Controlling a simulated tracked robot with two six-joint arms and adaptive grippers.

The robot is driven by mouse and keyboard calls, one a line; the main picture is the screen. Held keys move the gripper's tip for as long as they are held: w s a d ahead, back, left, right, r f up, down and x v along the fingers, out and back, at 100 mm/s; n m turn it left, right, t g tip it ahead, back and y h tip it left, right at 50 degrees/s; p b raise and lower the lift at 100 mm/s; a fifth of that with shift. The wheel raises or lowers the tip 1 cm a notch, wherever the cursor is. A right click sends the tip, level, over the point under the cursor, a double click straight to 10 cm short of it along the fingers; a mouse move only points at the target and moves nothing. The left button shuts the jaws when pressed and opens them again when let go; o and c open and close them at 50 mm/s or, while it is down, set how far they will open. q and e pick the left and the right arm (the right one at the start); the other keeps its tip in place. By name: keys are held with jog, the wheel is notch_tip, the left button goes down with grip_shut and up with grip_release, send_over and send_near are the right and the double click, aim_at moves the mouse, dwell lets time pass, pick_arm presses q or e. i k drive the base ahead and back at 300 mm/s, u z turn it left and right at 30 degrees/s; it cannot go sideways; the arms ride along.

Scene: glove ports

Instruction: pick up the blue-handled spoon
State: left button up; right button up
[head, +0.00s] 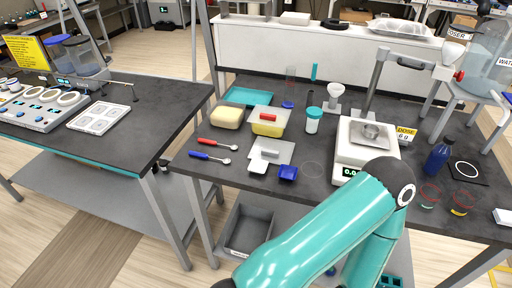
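The blue-handled spoon (207,156) lies flat near the left front edge of the dark table (290,205). Its blue handle points left and its pale metal bowl points right. A red-handled spoon (216,143) lies just behind it, roughly parallel. Nothing covers the blue-handled spoon. A teal arm of mine crosses the lower middle of the head view, well to the right of the spoon. Neither of my grippers can be seen in this view.
A scale (362,150) stands further right. A gap separates this table from the left bench (125,125).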

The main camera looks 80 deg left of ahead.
aim_at(226, 161)
jog(key=z, duration=0.25)
jog(key=k, duration=2)
jog(key=u, duration=1.25)
jog(key=i, duration=1)
jog(key=u, duration=0.05)
